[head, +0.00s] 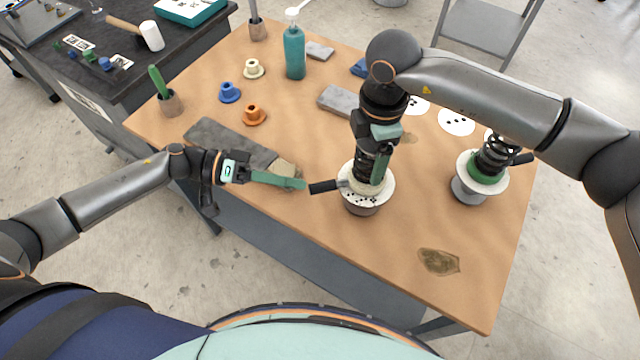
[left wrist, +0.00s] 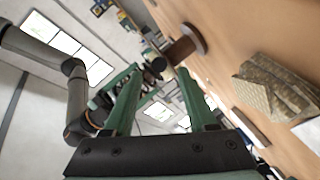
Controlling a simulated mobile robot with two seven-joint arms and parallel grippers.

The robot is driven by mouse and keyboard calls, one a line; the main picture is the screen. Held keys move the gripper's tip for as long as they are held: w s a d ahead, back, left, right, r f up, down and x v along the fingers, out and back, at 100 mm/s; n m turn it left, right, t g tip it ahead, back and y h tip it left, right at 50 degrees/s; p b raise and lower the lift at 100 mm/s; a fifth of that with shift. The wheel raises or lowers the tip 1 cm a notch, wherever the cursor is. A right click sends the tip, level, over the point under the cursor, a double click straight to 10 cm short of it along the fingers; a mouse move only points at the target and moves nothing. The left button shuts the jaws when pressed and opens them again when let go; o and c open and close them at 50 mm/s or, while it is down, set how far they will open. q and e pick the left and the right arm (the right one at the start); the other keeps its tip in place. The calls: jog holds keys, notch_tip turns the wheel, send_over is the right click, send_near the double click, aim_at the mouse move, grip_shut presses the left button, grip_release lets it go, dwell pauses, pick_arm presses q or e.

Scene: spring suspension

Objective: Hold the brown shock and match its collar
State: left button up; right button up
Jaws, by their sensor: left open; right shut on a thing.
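The brown-based shock stands on a white dotted round plate (head: 362,200) with a black handle (head: 325,187) out to the left. A pale collar (head: 368,186) sits low on it. My right gripper (head: 374,170) comes down from above, shut on the shock, hiding most of it. My left gripper (head: 303,184) is open, its green fingers just left of the handle's end. In the left wrist view the fingers (left wrist: 165,85) are apart, with the dark handle end (left wrist: 158,64) beyond them. Loose collars are blue (head: 230,93), cream (head: 253,69) and orange (head: 253,115).
A second dark-sprung shock (head: 496,155) with a green collar (head: 485,176) stands at the right. A teal bottle (head: 294,52) stands behind. The table's front middle is clear except for a stain (head: 438,262).

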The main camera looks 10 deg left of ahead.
aim_at(320, 188)
pick_arm(q)
jog(key=x, duration=0.6)
jog(key=shift+c, duration=0.3)
grip_shut()
dwell(1.0)
